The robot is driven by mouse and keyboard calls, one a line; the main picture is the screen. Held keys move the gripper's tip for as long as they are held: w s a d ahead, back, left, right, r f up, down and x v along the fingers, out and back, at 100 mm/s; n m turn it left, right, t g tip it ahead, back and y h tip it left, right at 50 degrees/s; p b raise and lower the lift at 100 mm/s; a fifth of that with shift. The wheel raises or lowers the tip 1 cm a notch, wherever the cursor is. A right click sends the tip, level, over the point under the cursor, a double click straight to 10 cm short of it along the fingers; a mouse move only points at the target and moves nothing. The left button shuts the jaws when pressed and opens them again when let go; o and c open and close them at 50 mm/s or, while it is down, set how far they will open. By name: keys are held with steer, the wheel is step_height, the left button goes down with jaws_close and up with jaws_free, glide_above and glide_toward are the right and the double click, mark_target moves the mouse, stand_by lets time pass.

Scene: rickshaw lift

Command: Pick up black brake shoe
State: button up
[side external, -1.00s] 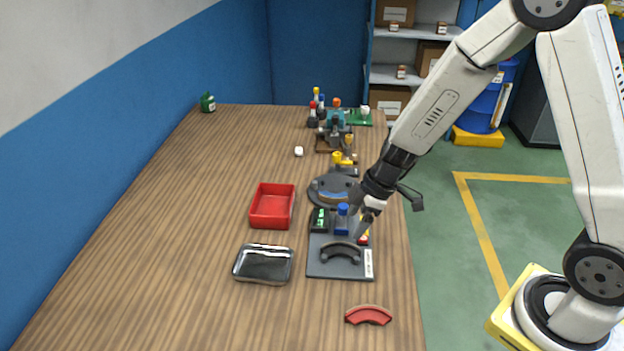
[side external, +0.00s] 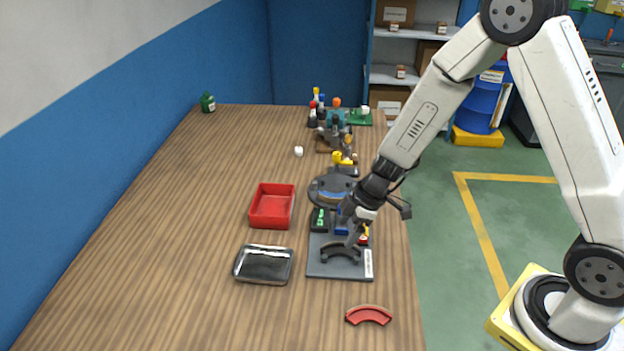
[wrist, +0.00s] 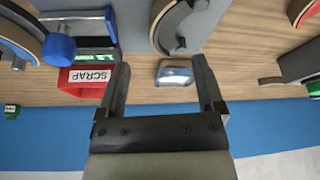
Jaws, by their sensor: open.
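The black brake shoe (side external: 341,251) is a dark arc on a grey plate (side external: 342,272) near the right side of the table. In the wrist view, a dark curved piece (wrist: 166,28) that looks like this shoe is at the top, partly cut off. My gripper (side external: 349,240) points down just above the shoe in the side view; contact cannot be told. In the wrist view, my gripper (wrist: 158,62) has its two fingers wide apart with nothing held between them.
A red bin (side external: 271,207), a metal tray (side external: 263,265) and a red arc (side external: 368,315) lie around.

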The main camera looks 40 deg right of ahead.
mark_target(338, 246)
steer(key=shift+x, duration=1.45)
steer(key=shift+s+x, duration=0.25)
steer(key=shift+x, duration=0.9)
steer(key=shift+a, duration=0.15)
jaws_close()
